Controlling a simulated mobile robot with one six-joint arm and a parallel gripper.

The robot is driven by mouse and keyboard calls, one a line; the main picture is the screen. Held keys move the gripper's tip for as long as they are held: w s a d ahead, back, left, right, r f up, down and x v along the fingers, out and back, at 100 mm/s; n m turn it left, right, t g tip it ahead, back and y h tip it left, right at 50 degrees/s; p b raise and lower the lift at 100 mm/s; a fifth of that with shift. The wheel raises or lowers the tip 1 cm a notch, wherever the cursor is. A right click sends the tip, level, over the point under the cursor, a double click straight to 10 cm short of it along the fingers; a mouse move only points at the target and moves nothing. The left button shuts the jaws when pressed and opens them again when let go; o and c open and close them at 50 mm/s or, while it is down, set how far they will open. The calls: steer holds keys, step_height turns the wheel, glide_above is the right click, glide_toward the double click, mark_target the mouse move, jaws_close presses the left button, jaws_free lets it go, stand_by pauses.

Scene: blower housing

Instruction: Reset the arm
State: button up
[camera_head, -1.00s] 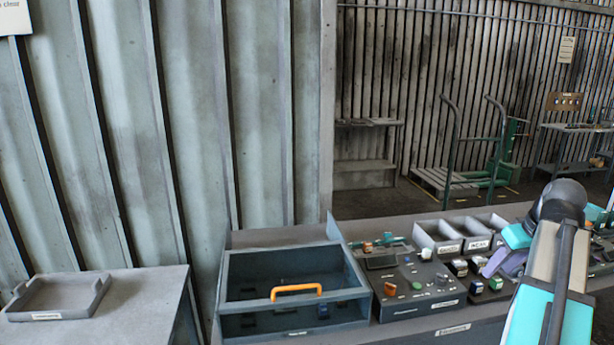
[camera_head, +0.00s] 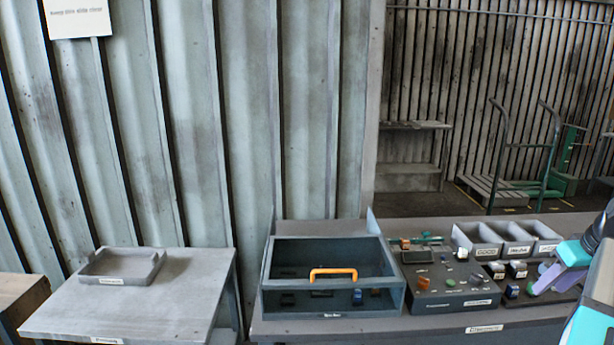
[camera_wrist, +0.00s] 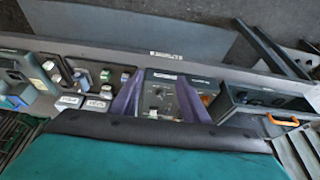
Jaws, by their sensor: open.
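My arm, white and teal with dark joints, is at the right edge of the head view, mostly cut off. My gripper (camera_head: 549,277) shows there as a purple part over the right end of the bench. In the wrist view my gripper (camera_wrist: 158,98) has two purple fingers spread apart with nothing between them. The control panel (camera_wrist: 160,101) with its knobs shows between and beyond the fingers. I cannot tell how high the fingers are above the bench.
The dark open-topped box (camera_head: 333,314) with an orange handle (camera_head: 333,274) stands left of the control panel (camera_head: 445,302). Labelled grey bins (camera_head: 480,242) stand behind. A side table (camera_head: 190,300) with a shallow tray (camera_head: 122,265) is at left. A cart (camera_head: 550,160) stands far right.

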steer(key=w+a+f+n+g+y, duration=0.1)
steer(key=w+a+f, duration=0.3)
steer(key=a+f, duration=0.35)
steer(key=w+a+f+n+g+y, duration=0.1)
steer(key=w+a+f+y, duration=0.1)
steer(key=w+a+f, duration=0.5)
steer(key=s+a+f+n+g, duration=0.1)
steer(key=s+a+f+g, duration=0.1)
steer(key=a+f, duration=0.65)
steer(key=s+a+f+n+g, duration=0.15)
steer(key=a+f, duration=0.45)
steer(key=f, duration=0.6)
steer(key=s+a+f+g, duration=0.4)
steer(key=s+a+f, duration=0.7)
steer(key=a+f, duration=0.3)
steer(key=s+a+f+m+h, duration=0.2)
steer(key=s+f+m, duration=0.2)
steer(key=s+f, duration=1)
steer(key=shift+s+f+g+h, duration=0.15)
steer(key=shift+s+g+h, duration=0.3)
steer(key=shift+s, duration=0.5)
